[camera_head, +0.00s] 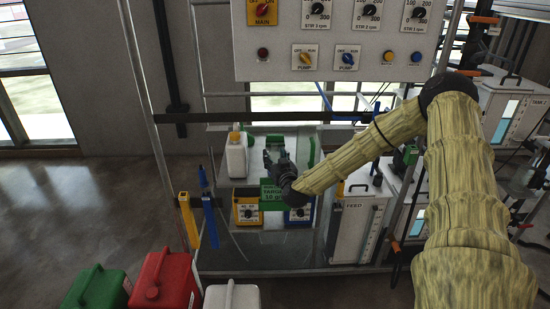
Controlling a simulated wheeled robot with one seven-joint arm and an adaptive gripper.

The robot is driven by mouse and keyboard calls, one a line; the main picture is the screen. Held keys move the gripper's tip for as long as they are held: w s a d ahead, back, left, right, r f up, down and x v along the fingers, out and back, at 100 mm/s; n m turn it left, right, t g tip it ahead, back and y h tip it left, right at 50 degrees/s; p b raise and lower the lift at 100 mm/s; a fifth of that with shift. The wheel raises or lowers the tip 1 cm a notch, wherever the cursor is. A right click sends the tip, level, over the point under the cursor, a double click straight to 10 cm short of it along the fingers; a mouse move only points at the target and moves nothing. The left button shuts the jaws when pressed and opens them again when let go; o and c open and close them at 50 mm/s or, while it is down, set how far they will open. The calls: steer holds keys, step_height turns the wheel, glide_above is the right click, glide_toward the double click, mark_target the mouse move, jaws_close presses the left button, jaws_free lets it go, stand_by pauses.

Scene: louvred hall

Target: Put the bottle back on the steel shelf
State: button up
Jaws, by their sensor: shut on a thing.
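My gripper (272,150) is at the far end of my arm, over a pale shelf surface (237,183) inside the steel frame. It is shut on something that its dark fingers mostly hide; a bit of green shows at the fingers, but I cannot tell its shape. A white bottle (236,160) with an orange cap stands upright just left of my gripper, apart from it. I cannot tell whether the held thing touches the shelf.
A control panel (340,40) with knobs hangs above. A white FEED box (357,222) stands to the right. Green, red (165,284) and white jerrycans are at the front left.

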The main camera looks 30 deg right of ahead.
steer(key=shift+f, duration=0.15)
steer(key=o, duration=1.2)
